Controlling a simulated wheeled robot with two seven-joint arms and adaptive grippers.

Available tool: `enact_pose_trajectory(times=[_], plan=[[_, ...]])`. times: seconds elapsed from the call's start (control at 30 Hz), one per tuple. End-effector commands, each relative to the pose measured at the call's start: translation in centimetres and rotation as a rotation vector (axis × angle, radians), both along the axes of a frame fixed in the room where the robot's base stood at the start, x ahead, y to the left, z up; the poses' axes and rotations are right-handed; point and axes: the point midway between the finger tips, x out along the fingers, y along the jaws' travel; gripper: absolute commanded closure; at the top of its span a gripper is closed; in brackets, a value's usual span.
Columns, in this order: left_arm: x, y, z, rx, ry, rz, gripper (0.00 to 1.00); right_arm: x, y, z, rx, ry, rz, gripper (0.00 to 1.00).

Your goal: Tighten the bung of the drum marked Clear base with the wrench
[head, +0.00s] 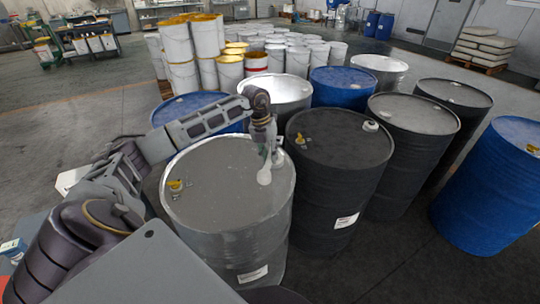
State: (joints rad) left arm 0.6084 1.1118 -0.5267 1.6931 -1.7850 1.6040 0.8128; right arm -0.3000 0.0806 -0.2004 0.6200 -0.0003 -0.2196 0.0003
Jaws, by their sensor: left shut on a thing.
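A bare silver drum (225,235) stands nearest in front of me, with a white label (253,274) low on its side that is too small to read. I cannot tell which drum is marked Clear base. A yellow bung (176,186) sits at the left of the silver drum's lid. My left gripper (266,150) points down over the right part of that lid. It is shut on a pale tool that looks like the wrench (264,176), whose lower end is at or just above the lid; I cannot tell if it touches. My right gripper is not in view.
A black drum (340,190) stands close to the right, with a yellow cap (300,139) and a white cap (370,125). More black, blue and silver drums crowd behind and right. White pails (177,45) are stacked behind. Open floor (70,120) lies to the left.

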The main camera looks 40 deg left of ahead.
Motion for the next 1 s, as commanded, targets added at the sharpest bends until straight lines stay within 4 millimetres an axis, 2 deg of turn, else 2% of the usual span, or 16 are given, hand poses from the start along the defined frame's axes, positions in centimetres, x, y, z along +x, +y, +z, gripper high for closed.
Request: enact_pose_trajectory(times=[1.0], plan=[[-0.11,0.21,-0.01,-0.001,0.002,0.144,1.0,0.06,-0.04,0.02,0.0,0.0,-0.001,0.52]])
